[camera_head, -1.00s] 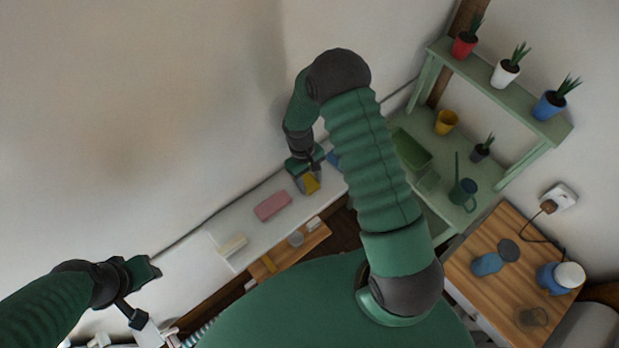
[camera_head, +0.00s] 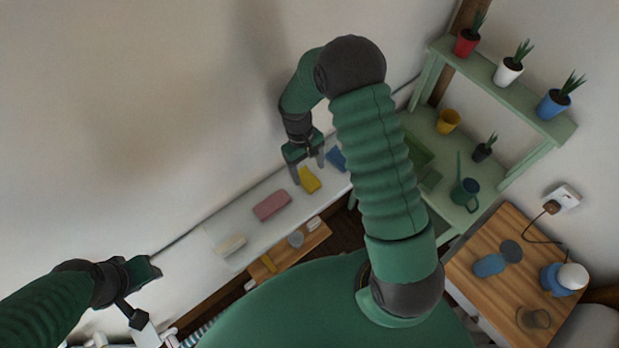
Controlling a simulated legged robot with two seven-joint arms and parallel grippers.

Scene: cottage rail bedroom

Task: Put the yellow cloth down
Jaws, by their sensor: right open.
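The yellow cloth (camera_head: 309,180) lies on the white shelf (camera_head: 232,221) along the wall, between a pink cloth (camera_head: 272,205) and a blue cloth (camera_head: 336,159). My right gripper (camera_head: 309,176) is open just above and behind the yellow cloth, its fingers apart and holding nothing. Whether a fingertip still touches the cloth is hard to tell. My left gripper (camera_head: 143,292) is at the lower left, far from the cloth; its jaws are too unclear to read.
A cream item (camera_head: 231,245) lies on the shelf's left part. A lower wooden shelf (camera_head: 290,251) holds small things. At right stand a green plant stand (camera_head: 470,150) with pots and a watering can (camera_head: 465,194), and a wooden bedside table (camera_head: 500,225).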

